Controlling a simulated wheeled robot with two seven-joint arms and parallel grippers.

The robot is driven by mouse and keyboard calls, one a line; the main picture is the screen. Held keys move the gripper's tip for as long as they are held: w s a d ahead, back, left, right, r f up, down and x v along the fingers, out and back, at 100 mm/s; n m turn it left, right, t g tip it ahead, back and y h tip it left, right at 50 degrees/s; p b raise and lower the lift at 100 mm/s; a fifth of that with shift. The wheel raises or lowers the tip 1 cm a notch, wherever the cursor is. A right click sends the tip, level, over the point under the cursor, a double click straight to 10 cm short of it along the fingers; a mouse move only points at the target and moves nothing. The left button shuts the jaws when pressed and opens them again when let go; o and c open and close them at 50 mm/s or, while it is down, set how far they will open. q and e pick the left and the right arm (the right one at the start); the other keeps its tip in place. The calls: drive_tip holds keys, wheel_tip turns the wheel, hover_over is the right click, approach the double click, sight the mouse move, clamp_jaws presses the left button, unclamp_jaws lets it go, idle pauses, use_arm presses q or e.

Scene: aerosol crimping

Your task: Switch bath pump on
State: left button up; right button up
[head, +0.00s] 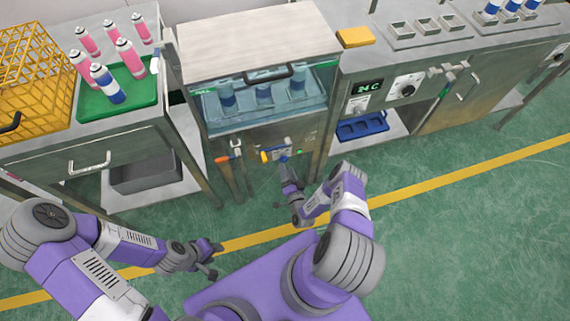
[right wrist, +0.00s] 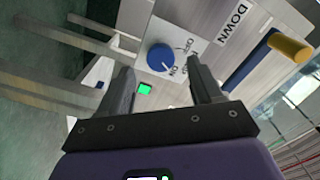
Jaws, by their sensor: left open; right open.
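The round blue pump knob (right wrist: 158,56) sits on a pale panel with OFF and ON lettering on the front of the bath. Its white mark seems to point towards ON. A green lamp (right wrist: 144,88) beside it is lit, and also shows in the head view (head: 299,152). My right gripper (right wrist: 160,75) is open and empty, its fingers pointing at the panel on either side of the knob, apparently short of touching it. In the head view, my right gripper (head: 288,182) is just below the panel. My left gripper (head: 213,258) is open and empty over the floor.
A blue lever with a yellow handle (right wrist: 290,47) stands out close to the knob, near a DOWN label. The water bath (head: 262,100) holds several cans. A green tray (head: 118,98) with cans is at left, and a blue tray (head: 362,126) at right. The floor in front is clear.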

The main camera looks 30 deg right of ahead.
drive_tip(key=v, duration=0.3)
drive_tip(key=shift+s+a+p, duration=0.1)
drive_tip(key=shift+s+p, duration=0.2)
drive_tip(key=w+a+r+n+g+y+p, duration=0.2)
drive_tip(key=a+r+n+g+y+p, duration=0.2)
drive_tip(key=a+r+n+g+y, duration=0.45)
drive_tip(key=s+a+r+n+g+p, duration=0.1)
drive_tip(key=s+a+r+g, duration=0.3)
drive_tip(key=s+r, duration=0.2)
drive_tip(key=s+a+r+n+g+p, duration=0.1)
drive_tip(key=s+a+r+g, duration=0.3)
drive_tip(key=s, duration=0.6)
wheel_tip(320, 180, up, 2)
drive_tip(key=shift+a+r+n+p, duration=0.15)
drive_tip(key=shift+a+n+p, duration=0.2)
drive_tip(key=shift+a+p, duration=0.3)
drive_tip(key=shift+s+g, duration=0.35)
drive_tip(key=shift+c, duration=0.3)
